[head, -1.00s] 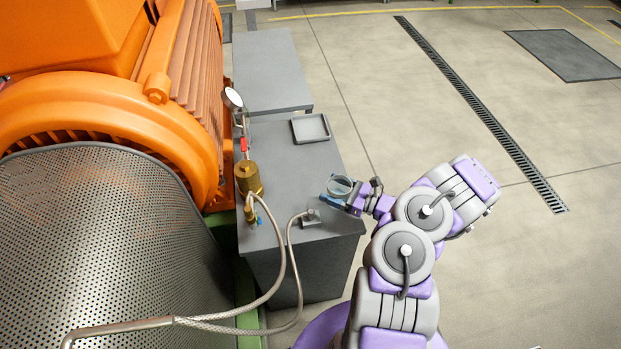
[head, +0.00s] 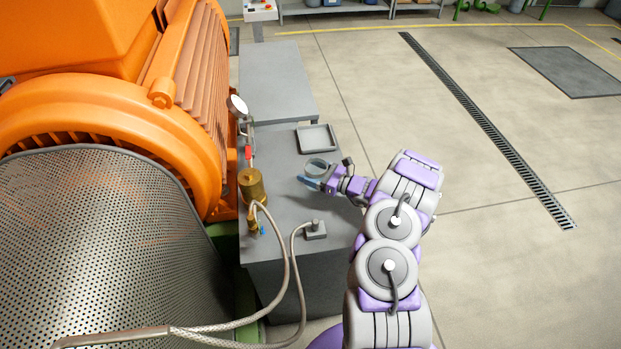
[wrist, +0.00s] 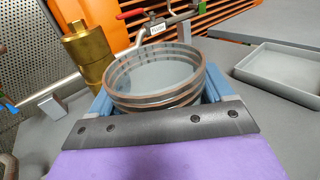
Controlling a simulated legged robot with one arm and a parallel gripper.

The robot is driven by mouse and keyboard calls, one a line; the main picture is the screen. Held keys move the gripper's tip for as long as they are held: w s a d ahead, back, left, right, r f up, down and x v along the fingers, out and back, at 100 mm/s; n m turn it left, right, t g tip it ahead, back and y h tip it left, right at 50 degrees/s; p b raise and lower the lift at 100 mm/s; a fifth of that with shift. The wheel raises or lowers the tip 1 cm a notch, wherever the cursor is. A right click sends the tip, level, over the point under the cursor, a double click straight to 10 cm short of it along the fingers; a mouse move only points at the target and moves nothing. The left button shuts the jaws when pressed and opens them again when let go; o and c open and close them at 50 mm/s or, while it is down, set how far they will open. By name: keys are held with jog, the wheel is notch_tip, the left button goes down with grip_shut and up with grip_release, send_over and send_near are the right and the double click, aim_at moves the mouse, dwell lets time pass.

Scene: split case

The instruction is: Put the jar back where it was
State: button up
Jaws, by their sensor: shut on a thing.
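The jar, a clear round vessel with ringed walls (wrist: 155,98), sits between the blue fingers of my gripper (wrist: 157,105) in the wrist view. My gripper is shut on it. In the head view the jar (head: 317,167) appears as a small glassy ring at the tip of my gripper (head: 318,177), over the grey bench top (head: 285,205). I cannot tell whether the jar touches the bench. A shallow grey tray (head: 317,138) lies just beyond the jar; in the wrist view the tray (wrist: 285,75) is to the right.
A brass cylinder (head: 251,186) with a valve, red handle and round gauge (head: 237,106) stands left of the jar. A small grey block (head: 315,230) and looping hoses (head: 290,270) are nearer. An orange machine (head: 120,110) borders the bench's left. Open floor lies right.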

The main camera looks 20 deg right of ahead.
jog(key=shift+w+a+f, duration=0.1)
jog(key=shift+w+f, duration=0.1)
jog(key=shift+w, duration=0.15)
jog(key=shift+f+b, duration=0.5)
jog(key=shift+f, duration=1.05)
jog(key=shift+f, duration=0.1)
jog(key=o, duration=1.1)
jog(key=shift+s, duration=0.2)
jog(key=p+v, duration=0.2)
jog(key=v, duration=1)
jog(key=shift+w, duration=0.15)
